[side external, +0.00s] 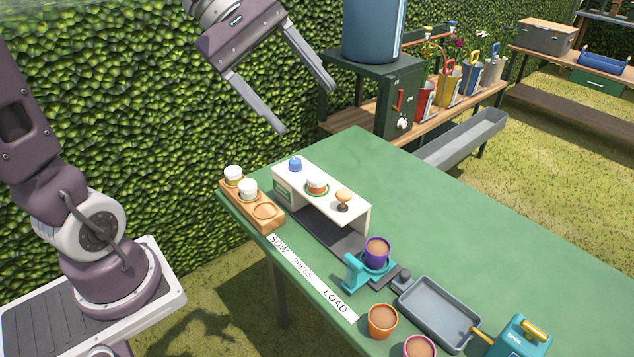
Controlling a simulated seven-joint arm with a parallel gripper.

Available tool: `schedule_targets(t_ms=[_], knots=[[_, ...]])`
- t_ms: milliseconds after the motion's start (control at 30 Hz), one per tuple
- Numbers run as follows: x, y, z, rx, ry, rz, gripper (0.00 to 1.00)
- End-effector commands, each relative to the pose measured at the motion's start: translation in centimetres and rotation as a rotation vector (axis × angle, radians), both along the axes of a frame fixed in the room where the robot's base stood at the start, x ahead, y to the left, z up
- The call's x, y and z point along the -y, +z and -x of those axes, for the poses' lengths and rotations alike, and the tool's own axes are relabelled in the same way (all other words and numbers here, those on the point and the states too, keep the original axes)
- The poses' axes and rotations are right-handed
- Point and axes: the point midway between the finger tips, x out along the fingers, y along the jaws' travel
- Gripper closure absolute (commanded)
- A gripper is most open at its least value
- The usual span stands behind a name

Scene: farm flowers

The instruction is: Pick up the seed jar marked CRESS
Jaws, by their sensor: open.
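Two small jars with white lids, a rear jar (233,175) and a front jar (248,189), stand in a wooden rack (240,206) at the table's left end. The rack's front round slot is empty. No marking on either jar is readable, so I cannot tell which one is CRESS. A white and orange round item (317,187) sits on the white stand; I cannot tell whether it is a jar. My gripper (308,110) is open and empty, high above the table's back left part, with its fingers spread wide.
The white stand (358,214), right beside the rack, also carries a blue knob-like item (295,163) and a wooden stamp (343,199). A purple pot (377,250), orange pot (382,320) and grey tray (438,312) lie nearer the front. The green table's (490,235) back right is clear.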

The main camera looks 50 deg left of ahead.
Motion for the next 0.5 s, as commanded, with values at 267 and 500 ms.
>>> schedule_targets(t_ms=[267,500], knots=[[-15.1,-1.5,-12.0,-0.256,0.795,0.738,0.31],[-15.0,-16.7,-12.0,-0.271,0.812,0.759,0.31]])
